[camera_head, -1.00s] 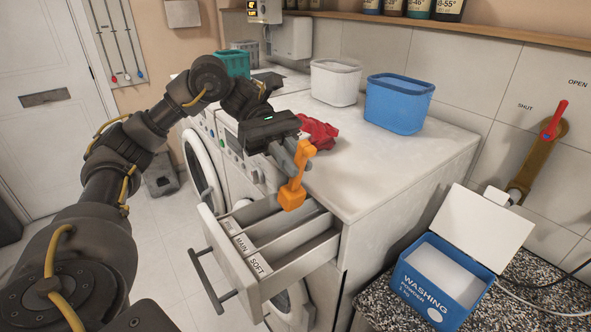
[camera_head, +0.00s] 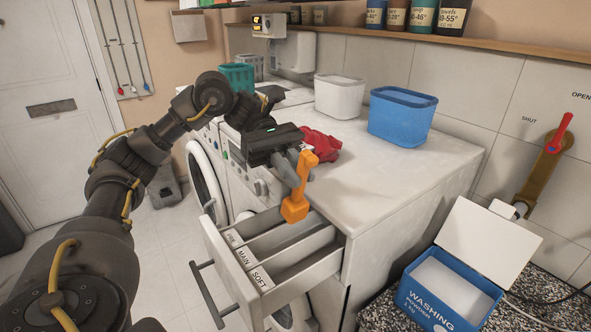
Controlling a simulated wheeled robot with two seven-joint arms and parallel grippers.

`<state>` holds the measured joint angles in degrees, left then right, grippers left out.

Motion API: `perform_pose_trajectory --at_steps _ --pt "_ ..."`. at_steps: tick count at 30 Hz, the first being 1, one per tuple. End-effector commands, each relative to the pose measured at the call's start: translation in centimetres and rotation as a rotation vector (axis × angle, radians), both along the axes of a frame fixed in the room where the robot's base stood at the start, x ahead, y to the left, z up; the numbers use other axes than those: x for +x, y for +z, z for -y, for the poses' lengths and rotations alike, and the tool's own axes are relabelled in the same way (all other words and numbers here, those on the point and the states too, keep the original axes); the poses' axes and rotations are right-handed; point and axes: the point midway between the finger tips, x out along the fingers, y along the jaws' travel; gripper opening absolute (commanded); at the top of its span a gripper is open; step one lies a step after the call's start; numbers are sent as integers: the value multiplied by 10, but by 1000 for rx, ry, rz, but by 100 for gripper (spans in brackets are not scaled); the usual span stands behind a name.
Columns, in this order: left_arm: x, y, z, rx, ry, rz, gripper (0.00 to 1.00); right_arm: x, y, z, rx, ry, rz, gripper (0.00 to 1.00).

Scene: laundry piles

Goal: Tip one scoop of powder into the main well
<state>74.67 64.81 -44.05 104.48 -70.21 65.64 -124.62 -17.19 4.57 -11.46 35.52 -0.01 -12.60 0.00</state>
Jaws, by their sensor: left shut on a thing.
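My left gripper (camera_head: 300,166) is shut on the handle of an orange scoop (camera_head: 295,208). The scoop hangs cup-down in line over the back part of the pulled-out detergent drawer (camera_head: 236,277). The drawer has compartments labelled PRE, MAIN (camera_head: 243,257) and SOFT (camera_head: 261,278). The inside of the cup is hidden, so I cannot tell whether powder is in it. No powder shows in the drawer compartments. An open blue washing powder box (camera_head: 428,308) with a white lid stands at the lower right, with white powder (camera_head: 452,289) inside. My right gripper is out of view.
A red-handled valve lever (camera_head: 561,133) is on the right wall. The front of the machine top is clear.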

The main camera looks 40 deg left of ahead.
Motion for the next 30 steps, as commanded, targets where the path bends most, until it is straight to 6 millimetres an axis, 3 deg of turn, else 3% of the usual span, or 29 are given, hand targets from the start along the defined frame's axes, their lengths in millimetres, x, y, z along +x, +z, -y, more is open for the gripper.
perform_pose_trajectory --at_steps 16,30 --pt "0 4 0 0 0 1 0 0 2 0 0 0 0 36" --pt "0 43 0 -1 0 2 0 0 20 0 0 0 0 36"
